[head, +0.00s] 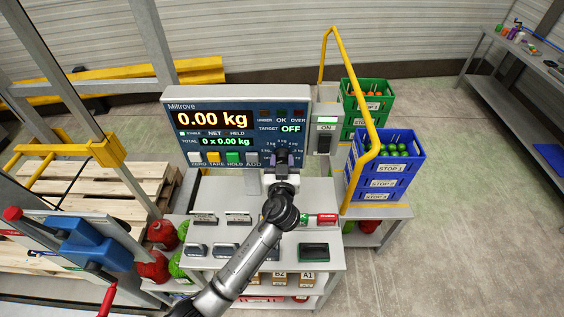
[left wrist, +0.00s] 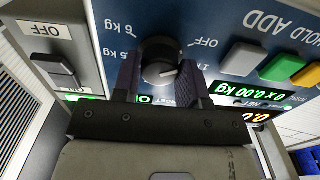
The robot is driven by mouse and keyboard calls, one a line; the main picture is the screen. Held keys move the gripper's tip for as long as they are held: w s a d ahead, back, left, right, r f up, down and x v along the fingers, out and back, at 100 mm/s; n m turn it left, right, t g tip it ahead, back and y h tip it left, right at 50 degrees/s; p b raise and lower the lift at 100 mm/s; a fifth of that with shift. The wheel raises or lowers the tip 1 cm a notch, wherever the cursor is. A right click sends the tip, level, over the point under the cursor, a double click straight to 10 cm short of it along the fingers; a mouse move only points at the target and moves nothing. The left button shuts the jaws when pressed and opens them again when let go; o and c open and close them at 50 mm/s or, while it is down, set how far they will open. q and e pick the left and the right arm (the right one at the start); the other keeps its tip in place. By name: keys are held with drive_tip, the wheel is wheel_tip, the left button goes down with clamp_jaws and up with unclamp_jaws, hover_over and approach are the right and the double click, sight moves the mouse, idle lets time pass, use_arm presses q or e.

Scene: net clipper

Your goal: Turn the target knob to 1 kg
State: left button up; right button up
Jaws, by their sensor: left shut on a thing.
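The scale's blue front panel (head: 222,118) carries the black target knob (head: 283,154) at its lower right, with kg marks around it. The display (head: 212,119) reads 0.00 kg and TARGET reads OFF. My left gripper (head: 282,166) is at the knob. In the left wrist view my left gripper (left wrist: 158,78) has one finger on each side of the knob (left wrist: 158,58) and is shut on it. A short white line on the knob's face points right and slightly down there, towards the OFF and 1 labels. The right gripper is out of view.
A grey shelf (head: 215,218) with small devices stands below. A yellow rail (head: 369,130) and blue crate (head: 399,172) stand right.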

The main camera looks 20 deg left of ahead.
use_arm(q)
drive_tip(key=m, duration=0.3)
drive_tip(key=shift+m, duration=2.3)
drive_tip(key=o, duration=0.9)
drive_tip(key=shift+s, duration=0.1)
drive_tip(key=shift+b+v, duration=0.95)
drive_tip(key=shift+v, duration=5.9)
